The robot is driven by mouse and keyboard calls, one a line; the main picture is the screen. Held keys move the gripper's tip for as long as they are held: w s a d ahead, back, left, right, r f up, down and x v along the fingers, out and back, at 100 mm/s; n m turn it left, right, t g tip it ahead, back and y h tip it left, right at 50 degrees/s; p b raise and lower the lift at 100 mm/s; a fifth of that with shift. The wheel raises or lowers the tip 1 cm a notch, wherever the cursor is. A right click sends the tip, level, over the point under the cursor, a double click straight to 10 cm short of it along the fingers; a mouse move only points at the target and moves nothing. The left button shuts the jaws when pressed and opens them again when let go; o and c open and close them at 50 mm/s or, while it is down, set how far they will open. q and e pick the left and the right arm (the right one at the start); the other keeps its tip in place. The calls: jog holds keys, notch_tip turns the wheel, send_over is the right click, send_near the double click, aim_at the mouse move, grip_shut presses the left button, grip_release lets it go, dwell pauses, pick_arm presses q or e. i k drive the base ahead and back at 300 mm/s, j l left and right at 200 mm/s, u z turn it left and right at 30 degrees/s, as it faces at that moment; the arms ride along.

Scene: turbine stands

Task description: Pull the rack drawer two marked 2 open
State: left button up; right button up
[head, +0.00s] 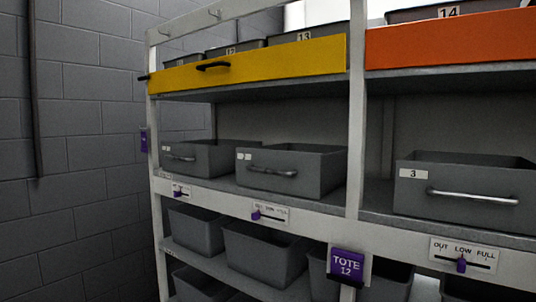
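Three grey drawers with metal handles sit on the middle shelf of a white rack. The right drawer (465,183) bears a readable 3. The middle drawer (293,173) has a small pale label at its upper left, too small to read; its place beside drawer 3 fits drawer two. Its bar handle (273,171) crosses the front. The left drawer (187,158) also has a small unreadable label and a handle. I cannot tell whether the middle drawer is pulled out at all. Neither of my grippers is in view.
A yellow front (270,66) with a black handle and an orange front (450,40) run above the drawers. Grey bins (264,253) stand on the lower shelf. A white post (355,120) separates the bays. A purple TOTE 12 sign (346,262) hangs low. A block wall stands left.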

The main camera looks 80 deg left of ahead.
aim_at(310, 171)
jog(key=u, duration=3.1)
